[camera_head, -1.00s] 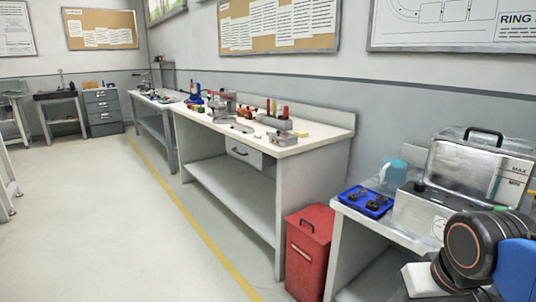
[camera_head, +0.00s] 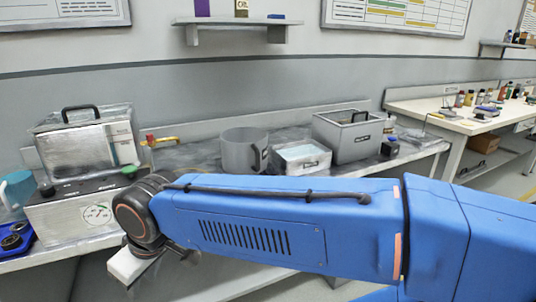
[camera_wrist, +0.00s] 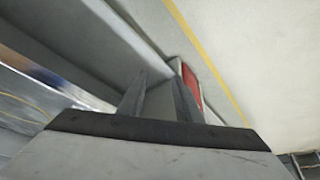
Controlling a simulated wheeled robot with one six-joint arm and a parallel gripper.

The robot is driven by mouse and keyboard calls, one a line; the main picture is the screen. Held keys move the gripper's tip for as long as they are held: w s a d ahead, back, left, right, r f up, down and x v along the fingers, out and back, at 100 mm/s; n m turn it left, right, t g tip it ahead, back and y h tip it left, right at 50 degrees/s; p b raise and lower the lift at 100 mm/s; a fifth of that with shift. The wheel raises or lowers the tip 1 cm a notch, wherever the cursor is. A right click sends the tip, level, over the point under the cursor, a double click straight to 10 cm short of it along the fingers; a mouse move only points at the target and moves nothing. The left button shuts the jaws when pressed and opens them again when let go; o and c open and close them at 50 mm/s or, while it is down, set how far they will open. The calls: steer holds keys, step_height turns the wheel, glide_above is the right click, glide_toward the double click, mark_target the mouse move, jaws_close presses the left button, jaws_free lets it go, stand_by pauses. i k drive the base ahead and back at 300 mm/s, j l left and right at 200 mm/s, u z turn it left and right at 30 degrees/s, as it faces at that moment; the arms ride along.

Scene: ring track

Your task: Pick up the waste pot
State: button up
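A grey cylindrical pot (camera_head: 240,152) with a dark side handle stands on the bench behind my arm in the head view. It looks like the waste pot, but I can read no label on it. My forearm covers the bench in front of it. My gripper (camera_wrist: 158,75) shows in the wrist view with its two fingers apart and nothing between them. It points down past a bench edge, with the floor and part of a red bin (camera_wrist: 190,75) beyond. The pot is not in the wrist view.
Left of the pot stands a metal machine (camera_head: 75,215) with a gauge and handled lid. Right of it are a metal tub (camera_head: 302,158) and a grey handled box (camera_head: 348,140). A blue tray (camera_head: 16,238) is at far left. A shelf (camera_head: 238,22) hangs above.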

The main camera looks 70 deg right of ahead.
mark_target(243, 149)
steer(key=z, duration=1.6)
